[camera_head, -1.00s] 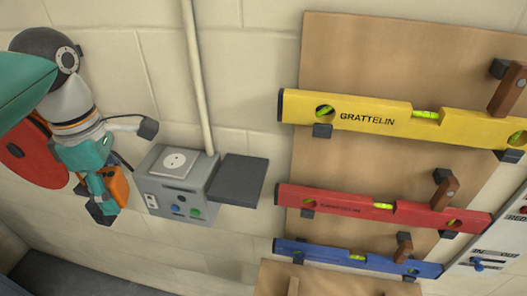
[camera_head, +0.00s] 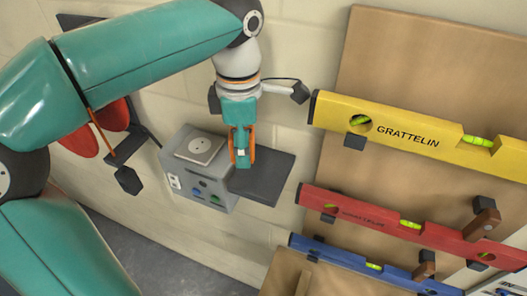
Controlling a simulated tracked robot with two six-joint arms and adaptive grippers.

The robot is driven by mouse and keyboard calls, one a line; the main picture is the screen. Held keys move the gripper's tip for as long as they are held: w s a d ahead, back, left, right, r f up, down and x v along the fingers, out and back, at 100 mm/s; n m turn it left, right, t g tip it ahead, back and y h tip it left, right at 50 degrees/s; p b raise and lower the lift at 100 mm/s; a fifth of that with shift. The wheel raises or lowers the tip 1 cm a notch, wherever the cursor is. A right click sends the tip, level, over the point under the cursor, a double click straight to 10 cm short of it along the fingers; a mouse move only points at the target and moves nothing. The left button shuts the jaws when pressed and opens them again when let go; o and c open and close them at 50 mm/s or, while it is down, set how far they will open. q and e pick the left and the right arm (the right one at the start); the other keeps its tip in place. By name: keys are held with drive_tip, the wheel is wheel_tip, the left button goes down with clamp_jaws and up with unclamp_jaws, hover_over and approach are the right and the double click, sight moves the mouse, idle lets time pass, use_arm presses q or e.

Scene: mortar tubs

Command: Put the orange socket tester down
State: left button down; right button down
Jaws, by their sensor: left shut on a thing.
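My left gripper (camera_head: 243,150) points down, shut on the orange socket tester (camera_head: 252,156). Only orange edges of the tester show beside the fingers; the gripper hides the rest. Gripper and tester are in front of the left part of a dark flat shelf (camera_head: 272,180). I cannot tell whether the tester touches the shelf. My right gripper is not in view.
A wooden board (camera_head: 400,60) on the right carries a yellow level (camera_head: 440,148), a red level (camera_head: 375,215) and a blue level (camera_head: 330,252) on dark pegs. Red round things (camera_head: 80,142) and a dark bracket are at the left, partly behind my left arm.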

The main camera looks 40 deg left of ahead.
sight(262, 171)
use_arm(q)
drive_tip(key=w+d, duration=0.2)
drive_tip(key=shift+w+d, duration=0.1)
drive_tip(key=shift+d, duration=0.2)
wheel_tip(262, 171, down, 4)
drive_tip(key=b, duration=0.3)
drive_tip(key=shift+r, duration=0.2)
drive_tip(key=shift+f+b, duration=0.5)
drive_tip(key=shift+f, duration=0.1)
drive_tip(key=shift+c, duration=2.3)
unclamp_jaws()
drive_tip(key=shift+r, duration=0.1)
